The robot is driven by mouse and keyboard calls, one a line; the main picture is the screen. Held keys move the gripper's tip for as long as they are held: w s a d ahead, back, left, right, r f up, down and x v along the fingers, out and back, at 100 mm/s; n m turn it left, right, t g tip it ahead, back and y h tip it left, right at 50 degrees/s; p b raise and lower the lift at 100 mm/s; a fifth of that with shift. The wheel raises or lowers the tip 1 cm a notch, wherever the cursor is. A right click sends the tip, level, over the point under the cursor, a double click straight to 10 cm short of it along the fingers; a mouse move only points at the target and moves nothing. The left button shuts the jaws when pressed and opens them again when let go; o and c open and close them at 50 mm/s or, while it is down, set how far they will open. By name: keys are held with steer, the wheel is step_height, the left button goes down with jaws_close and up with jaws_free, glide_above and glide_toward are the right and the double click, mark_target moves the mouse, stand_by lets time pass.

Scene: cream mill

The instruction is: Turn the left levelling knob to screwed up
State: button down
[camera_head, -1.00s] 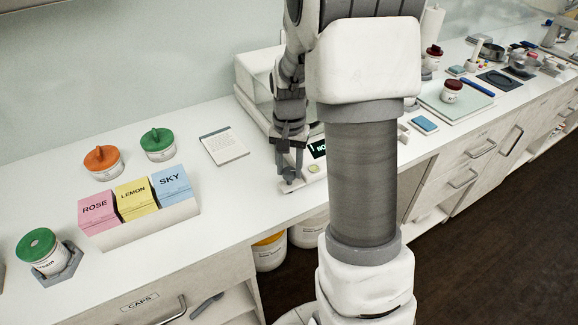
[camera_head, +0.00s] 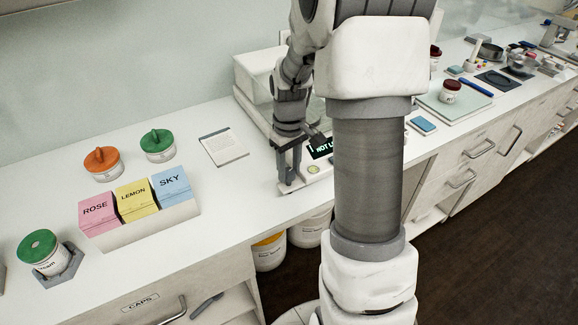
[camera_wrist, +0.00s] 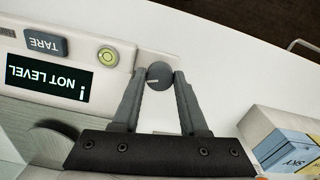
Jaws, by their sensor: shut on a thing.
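The left levelling knob (camera_wrist: 159,76) is a round dark grey knob with a pale line on its top, at the corner of the white balance (camera_wrist: 145,62). My gripper (camera_wrist: 159,82) is shut on it, one finger on each side, in the wrist view. The balance's display (camera_wrist: 48,80) reads "NOT LEVEL" with an exclamation mark. A round green bubble level (camera_wrist: 107,57) sits between the display and the knob.
Pink, yellow and blue boxes (camera_head: 137,228) stand left of the balance. Jars with an orange lid (camera_head: 100,158) and a green lid (camera_head: 157,140) are behind them. A card (camera_head: 223,147) lies between. The counter's front edge is close to my gripper.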

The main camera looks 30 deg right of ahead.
mark_target(289, 172)
steer(key=shift+n, duration=1.2)
steer(key=shift+w, duration=0.1)
steer(key=shift+c, duration=2.2)
jaws_free()
steer(key=shift+r, duration=0.1)
step_height(289, 172, up, 17)
steer(key=p, duration=0.2)
steer(key=shift+r, duration=0.15)
